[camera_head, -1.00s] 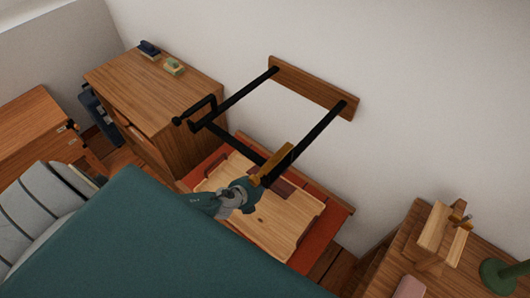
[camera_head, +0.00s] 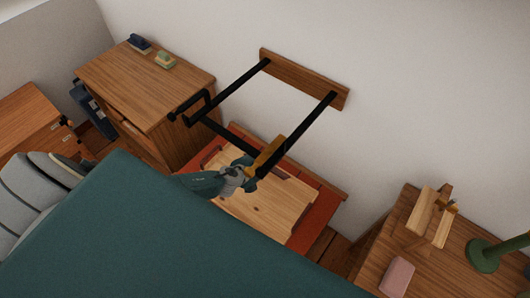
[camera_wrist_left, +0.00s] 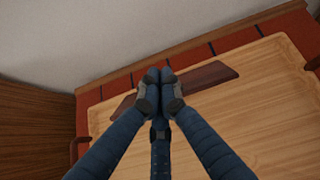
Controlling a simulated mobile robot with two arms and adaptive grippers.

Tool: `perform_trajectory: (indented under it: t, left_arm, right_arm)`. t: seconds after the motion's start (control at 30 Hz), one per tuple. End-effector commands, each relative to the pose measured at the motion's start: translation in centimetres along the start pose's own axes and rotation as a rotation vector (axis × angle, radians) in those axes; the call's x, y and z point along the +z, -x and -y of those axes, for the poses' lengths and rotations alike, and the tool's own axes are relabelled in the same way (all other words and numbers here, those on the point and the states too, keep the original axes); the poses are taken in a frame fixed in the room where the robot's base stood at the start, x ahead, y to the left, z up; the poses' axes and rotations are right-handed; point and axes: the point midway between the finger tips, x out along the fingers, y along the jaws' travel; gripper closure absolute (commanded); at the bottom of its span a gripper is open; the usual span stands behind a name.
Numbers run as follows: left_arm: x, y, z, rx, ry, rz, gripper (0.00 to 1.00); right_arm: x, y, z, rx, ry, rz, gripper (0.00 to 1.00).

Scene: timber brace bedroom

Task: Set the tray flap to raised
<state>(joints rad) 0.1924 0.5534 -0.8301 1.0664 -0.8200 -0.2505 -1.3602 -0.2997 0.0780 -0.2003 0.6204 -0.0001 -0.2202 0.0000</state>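A pale wooden tray (camera_head: 285,208) lies on a red surface, its near side hidden behind teal bedding. It fills much of the left wrist view (camera_wrist_left: 255,115). A dark reddish-brown strip lies along its far part (camera_wrist_left: 212,75); it may be the flap, but its tilt is unclear. My left gripper (camera_head: 253,172) is over the tray, beside a golden-brown block (camera_head: 267,153). In the left wrist view its dark blue fingertips (camera_wrist_left: 159,76) are drawn together in front of the strip. I cannot tell whether they touch it. My right gripper is not in view.
A black-railed frame juts from a wooden wall plate (camera_head: 305,80) above the tray. A wooden cabinet (camera_head: 145,85) stands left. A desk (camera_head: 415,260) with a wooden stand (camera_head: 432,215) and a pink block (camera_head: 397,277) is right. Teal bedding (camera_head: 200,245) fills the foreground.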

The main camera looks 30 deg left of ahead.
Motion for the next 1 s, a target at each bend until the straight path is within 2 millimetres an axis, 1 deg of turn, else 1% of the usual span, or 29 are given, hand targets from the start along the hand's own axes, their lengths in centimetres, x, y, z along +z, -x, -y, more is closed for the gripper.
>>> perform_trajectory:
  t: [0.43, 1.0]
  left_arm:
    - [0.64, -0.43, 0.22, -0.003, 0.001, -0.002, 1.0]
    - [0.98, -0.32, 0.09, -0.001, 0.001, -0.001, 1.0]
  right_arm:
    - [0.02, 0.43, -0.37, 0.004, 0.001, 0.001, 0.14]
    - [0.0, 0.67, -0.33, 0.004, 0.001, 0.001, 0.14]
